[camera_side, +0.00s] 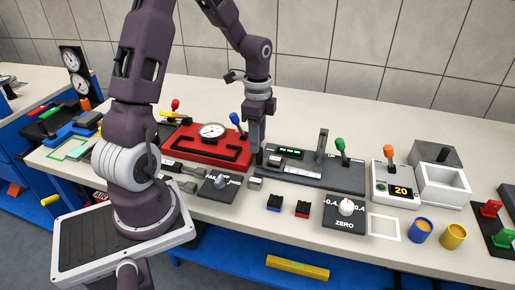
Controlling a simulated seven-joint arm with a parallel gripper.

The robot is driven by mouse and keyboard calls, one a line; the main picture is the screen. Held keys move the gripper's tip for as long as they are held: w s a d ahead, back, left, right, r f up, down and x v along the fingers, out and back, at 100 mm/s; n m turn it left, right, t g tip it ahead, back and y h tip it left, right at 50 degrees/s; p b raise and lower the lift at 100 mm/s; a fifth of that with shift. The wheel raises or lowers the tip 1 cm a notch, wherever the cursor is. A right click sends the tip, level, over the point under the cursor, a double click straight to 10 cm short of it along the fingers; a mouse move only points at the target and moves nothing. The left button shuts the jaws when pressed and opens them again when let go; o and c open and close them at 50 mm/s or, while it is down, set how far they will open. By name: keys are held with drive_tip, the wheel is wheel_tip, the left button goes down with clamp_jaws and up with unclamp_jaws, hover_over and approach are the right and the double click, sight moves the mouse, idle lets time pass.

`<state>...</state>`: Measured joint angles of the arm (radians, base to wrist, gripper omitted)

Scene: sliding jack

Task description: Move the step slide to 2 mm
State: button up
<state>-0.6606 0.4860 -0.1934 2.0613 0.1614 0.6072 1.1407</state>
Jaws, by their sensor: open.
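What looks like the step slide is on a dark grey base plate (345,181) in the middle of the bench. It has a pale scale strip (303,168) and a small dark block (275,160) at the strip's left end. A small green-lit display (290,150) sits behind the strip. The scale markings are too small to read. My gripper (257,154) points down at the left end of this base plate, just left of the dark block. It is open with nothing visible between the fingers. I cannot tell whether it touches the block.
A red tray with a round dial (212,131) lies left of my gripper. A ZERO knob box (346,212) and small blocks sit in front. A box reading 20 (397,190) is right.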

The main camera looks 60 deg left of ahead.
drive_tip(key=shift+r, duration=1.4)
drive_tip(key=shift+r, duration=0.1)
wheel_tip(320, 180, up, 8)
drive_tip(key=s+d+r+n+t, duration=0.2)
drive_tip(key=s+d+r+n, duration=0.1)
drive_tip(key=s+d, duration=0.5)
drive_tip(key=s+d+r+n+t, duration=0.3)
drive_tip(key=s+d+n, duration=0.3)
drive_tip(key=s+d, duration=0.2)
drive_tip(key=shift+s+d+r+t, duration=0.25)
drive_tip(key=shift+d+t, duration=0.05)
drive_tip(key=shift+d, duration=0.25)
